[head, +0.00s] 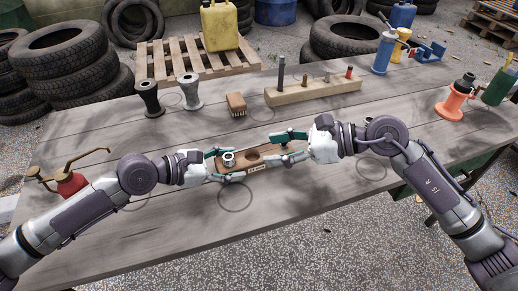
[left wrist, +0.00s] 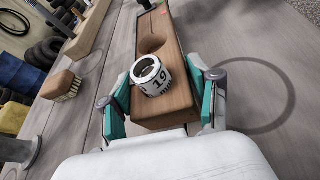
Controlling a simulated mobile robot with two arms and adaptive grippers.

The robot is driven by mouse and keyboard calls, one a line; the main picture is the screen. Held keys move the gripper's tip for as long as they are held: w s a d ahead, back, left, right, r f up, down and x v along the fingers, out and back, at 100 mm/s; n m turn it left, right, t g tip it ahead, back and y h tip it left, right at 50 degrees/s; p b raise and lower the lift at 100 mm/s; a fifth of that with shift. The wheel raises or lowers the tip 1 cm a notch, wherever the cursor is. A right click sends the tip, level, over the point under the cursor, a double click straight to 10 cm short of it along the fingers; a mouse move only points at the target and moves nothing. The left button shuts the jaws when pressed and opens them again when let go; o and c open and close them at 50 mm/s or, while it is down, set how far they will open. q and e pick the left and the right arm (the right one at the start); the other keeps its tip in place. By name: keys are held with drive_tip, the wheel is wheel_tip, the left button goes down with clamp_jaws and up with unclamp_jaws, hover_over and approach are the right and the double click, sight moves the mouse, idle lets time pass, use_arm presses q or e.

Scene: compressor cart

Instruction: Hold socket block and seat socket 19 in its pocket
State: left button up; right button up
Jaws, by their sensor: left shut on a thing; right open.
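The wooden socket block (head: 268,149) lies on the table in the middle of the head view. It also fills the middle of the left wrist view (left wrist: 170,112). My left gripper (head: 226,163) is shut on the block's left end, one finger on each side. The white-silver socket 19 (left wrist: 151,77) is on top of the block between these fingers; how deep it sits is hidden. It also shows in the head view (head: 228,158). An empty round pocket (left wrist: 152,44) is beside it. My right gripper (head: 287,147) is open at the block's right end, with no socket in it.
A brush (head: 236,104), dark and grey spools (head: 190,91) and a wooden rack with upright pegs (head: 313,90) stand behind the block. A red oil can (head: 71,184) is at the left, an orange jack-like thing (head: 451,105) at the right. The table in front is clear.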

use_arm(q)
drive_tip(key=shift+f, duration=0.2)
use_arm(e)
drive_tip(key=shift+d+r, duration=0.1)
drive_tip(key=shift+d, duration=0.2)
use_arm(q)
drive_tip(key=o, duration=1.4)
drive_tip(key=shift+o, duration=0.2)
drive_tip(key=shift+r, duration=0.1)
